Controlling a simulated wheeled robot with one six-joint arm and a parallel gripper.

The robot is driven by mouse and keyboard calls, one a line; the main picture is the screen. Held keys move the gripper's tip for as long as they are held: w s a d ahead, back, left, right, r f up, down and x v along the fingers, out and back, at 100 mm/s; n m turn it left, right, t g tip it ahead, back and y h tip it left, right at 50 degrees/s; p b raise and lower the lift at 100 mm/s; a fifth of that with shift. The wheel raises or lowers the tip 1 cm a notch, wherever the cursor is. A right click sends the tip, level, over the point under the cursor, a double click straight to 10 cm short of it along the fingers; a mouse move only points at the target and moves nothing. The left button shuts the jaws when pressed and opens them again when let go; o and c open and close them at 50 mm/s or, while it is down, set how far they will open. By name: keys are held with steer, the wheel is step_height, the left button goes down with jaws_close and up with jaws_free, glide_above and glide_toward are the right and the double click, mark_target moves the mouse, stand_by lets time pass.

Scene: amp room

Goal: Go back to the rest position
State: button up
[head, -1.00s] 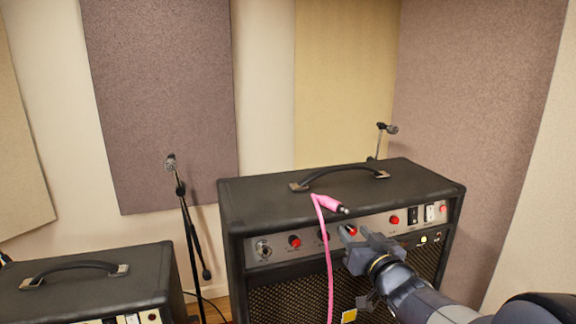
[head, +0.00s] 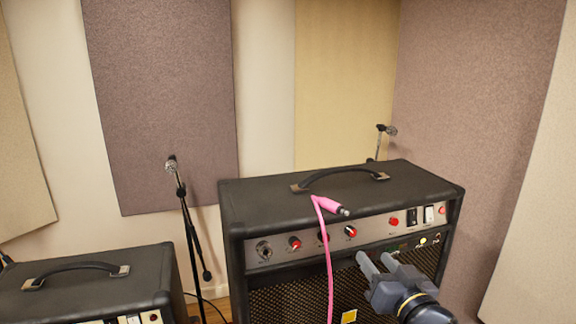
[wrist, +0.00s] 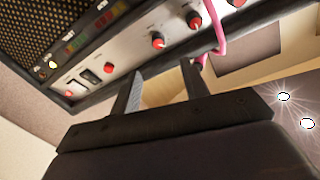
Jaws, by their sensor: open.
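My gripper (head: 378,264) is open and empty in the head view, in front of the right part of the larger amplifier's front, below its control panel. In the wrist view its two fingers (wrist: 158,92) stand apart with nothing between them. The larger black amplifier (head: 330,186) has red knobs, switches and a jack socket on its panel (head: 318,240). The panel also shows in the wrist view (wrist: 130,62). A pink cable with a plug (head: 328,206) lies over the amplifier's top front edge and hangs down its front, apart from my gripper.
A second, lower amplifier (head: 80,285) stands at the left. A microphone on a stand (head: 180,190) is between the amplifiers, and another microphone (head: 385,130) rises behind the larger one. Acoustic panels (head: 165,100) cover the walls.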

steer(key=x, duration=1)
steer(key=shift+w+a+f, duration=0.15)
steer(key=shift+w, duration=0.05)
steer(key=shift+f+n+y+b, duration=0.3)
steer(key=shift+n+b, duration=0.1)
steer(key=shift+n, duration=0.4)
steer(key=n, duration=0.1)
steer(key=n+b, duration=0.1)
steer(key=n, duration=0.1)
steer(key=shift+s+d+r+y, duration=0.1)
steer(key=shift+s+d+y, duration=0.1)
steer(key=shift+y, duration=0.1)
steer(key=m+h+p, duration=0.2)
steer(key=m+p, duration=0.3)
steer(key=m, duration=0.3)
glide_toward(353, 234)
steer(key=w, duration=0.4)
steer(key=w+a, duration=0.1)
steer(key=w, duration=0.1)
steer(key=shift+w+a+p, duration=0.1)
steer(key=shift+w+p, duration=0.15)
steer(key=shift+p, duration=0.15)
